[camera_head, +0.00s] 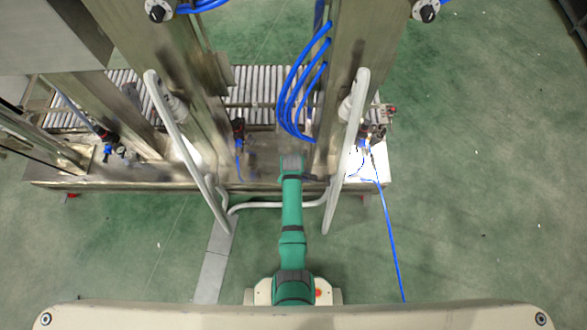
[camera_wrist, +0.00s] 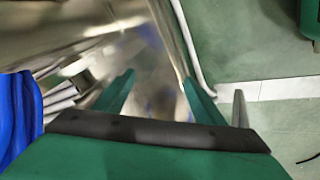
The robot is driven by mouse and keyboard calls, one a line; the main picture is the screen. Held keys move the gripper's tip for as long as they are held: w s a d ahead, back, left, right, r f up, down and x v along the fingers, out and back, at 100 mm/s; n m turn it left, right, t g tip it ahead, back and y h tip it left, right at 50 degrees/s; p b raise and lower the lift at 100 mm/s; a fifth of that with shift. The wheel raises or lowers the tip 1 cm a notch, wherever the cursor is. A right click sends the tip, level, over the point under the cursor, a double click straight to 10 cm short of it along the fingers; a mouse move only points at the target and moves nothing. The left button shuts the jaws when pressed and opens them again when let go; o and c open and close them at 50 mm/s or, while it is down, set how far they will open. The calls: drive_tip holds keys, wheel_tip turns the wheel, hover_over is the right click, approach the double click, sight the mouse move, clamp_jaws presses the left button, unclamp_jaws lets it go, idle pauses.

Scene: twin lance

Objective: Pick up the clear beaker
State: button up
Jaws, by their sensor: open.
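I cannot make out the clear beaker in either view. My gripper (camera_wrist: 160,95) shows in the wrist view with its green fingers apart, and I see nothing held between them. Beyond the fingers is a shiny, blurred metal surface (camera_wrist: 85,30). In the head view my green arm reaches up to the front of a steel machine (camera_head: 265,177), and its end lies over the machine's front edge between two upright pale handrails. The fingers are too small to tell there.
Pale handrails (camera_head: 338,165) (camera_head: 185,150) flank my arm closely. Blue hoses (camera_head: 295,95) hang just above its end, and blue tubing (camera_wrist: 18,115) shows at the wrist view's left. A roller conveyor (camera_head: 262,88) lies behind. Green floor (camera_head: 480,200) is open at right.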

drive_tip(key=w+d+r+n+g, duration=0.1)
drive_tip(key=w+r+n+g, duration=0.1)
drive_tip(key=w+r, duration=0.35)
drive_tip(key=shift+g, duration=0.3)
drive_tip(key=shift+w+f, duration=0.2)
drive_tip(key=shift+f, duration=1.8)
drive_tip(key=shift+w+f, duration=0.2)
drive_tip(key=shift+f, duration=1.8)
drive_tip(key=shift+w+f, duration=0.2)
drive_tip(key=shift+f, duration=1.8)
drive_tip(key=shift+n, duration=0.3)
drive_tip(key=c, duration=1.4)
drive_tip(key=shift+r, duration=0.2)
